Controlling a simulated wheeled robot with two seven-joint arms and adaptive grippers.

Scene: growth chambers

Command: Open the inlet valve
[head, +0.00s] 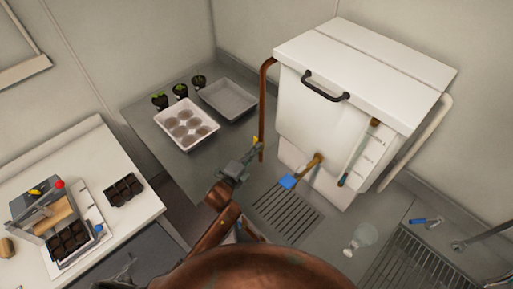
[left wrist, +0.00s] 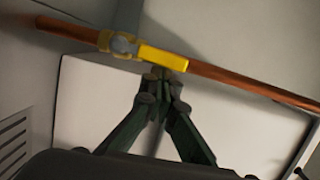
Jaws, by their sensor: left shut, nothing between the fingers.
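The inlet valve has a yellow lever (left wrist: 160,57) on a brass body (left wrist: 118,44), set in a copper pipe (left wrist: 240,82). In the left wrist view the lever lies roughly along the pipe. In the head view the copper pipe (head: 263,95) runs down the left side of the white chamber (head: 310,110), with a small yellow part of the lever (head: 256,140) showing. My left gripper (head: 252,152) is shut and empty.
A brass tap with a blue handle (head: 288,182) sticks out of the chamber front above a drain grate (head: 285,215). A seedling tray (head: 187,140) and an empty grey tray (head: 228,98) stand left of the pipe. A glass flask (head: 360,238) lies at the right.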

